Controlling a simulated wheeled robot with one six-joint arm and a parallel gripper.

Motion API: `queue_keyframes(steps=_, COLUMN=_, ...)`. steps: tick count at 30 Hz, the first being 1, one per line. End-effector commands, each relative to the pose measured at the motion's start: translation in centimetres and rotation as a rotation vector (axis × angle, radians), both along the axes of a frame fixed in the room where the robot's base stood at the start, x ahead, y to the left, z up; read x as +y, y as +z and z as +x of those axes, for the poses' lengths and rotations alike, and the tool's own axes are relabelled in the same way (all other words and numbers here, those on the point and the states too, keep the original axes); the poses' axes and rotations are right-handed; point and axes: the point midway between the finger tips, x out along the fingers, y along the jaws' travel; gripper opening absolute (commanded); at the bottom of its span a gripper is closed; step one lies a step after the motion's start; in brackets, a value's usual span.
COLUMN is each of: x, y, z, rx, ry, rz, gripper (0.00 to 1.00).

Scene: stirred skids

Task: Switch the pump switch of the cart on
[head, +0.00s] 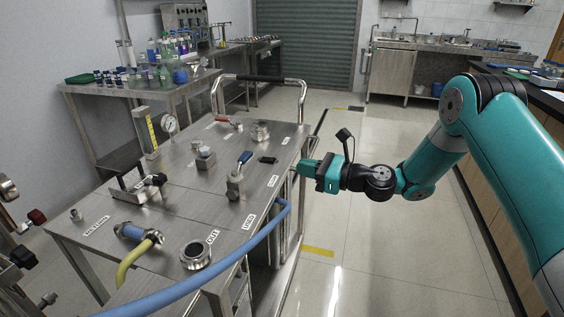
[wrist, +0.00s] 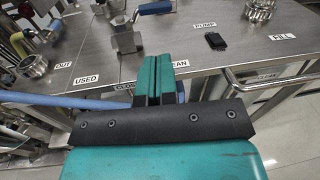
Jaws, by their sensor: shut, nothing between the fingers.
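The cart (head: 190,240) is a steel table with fittings and printed labels on its top. The pump switch (head: 268,160) is a small black piece near the cart's right edge. In the wrist view the black switch (wrist: 215,41) sits just below the PUMP label. Whether it is on or off is too small to tell. My gripper (head: 298,167) is at the cart's right edge, a little to the right of the switch and apart from it. In the wrist view its teal fingers (wrist: 153,72) are shut together and empty, with the switch ahead and to the right.
A blue-handled valve (head: 236,182) stands left of the switch, and a round metal fitting (head: 260,131) is behind it. A blue hose (head: 225,262) runs along the cart's near right side. A push handle (head: 262,78) rises at the far end. The floor right of the cart is clear.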

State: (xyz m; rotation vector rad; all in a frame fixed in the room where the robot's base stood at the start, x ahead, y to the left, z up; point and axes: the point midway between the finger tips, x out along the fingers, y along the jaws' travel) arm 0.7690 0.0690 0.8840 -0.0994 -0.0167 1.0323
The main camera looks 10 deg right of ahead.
Motion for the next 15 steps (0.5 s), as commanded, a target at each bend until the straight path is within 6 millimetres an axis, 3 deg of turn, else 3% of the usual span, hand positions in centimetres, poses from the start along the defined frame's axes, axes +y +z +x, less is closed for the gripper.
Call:
queue_keyframes(steps=5, x=3.9, y=5.0, z=-4.3, rx=-0.302, ry=0.205, rz=-0.331, gripper=0.0)
queue_keyframes(steps=10, x=6.2, y=9.1, z=-12.4, rx=-0.712, ry=0.53, rz=-0.728, gripper=0.0)
queue_keyframes(steps=15, x=5.2, y=11.5, z=-21.6, rx=-1.105, ry=0.901, rz=-1.026, gripper=0.0)
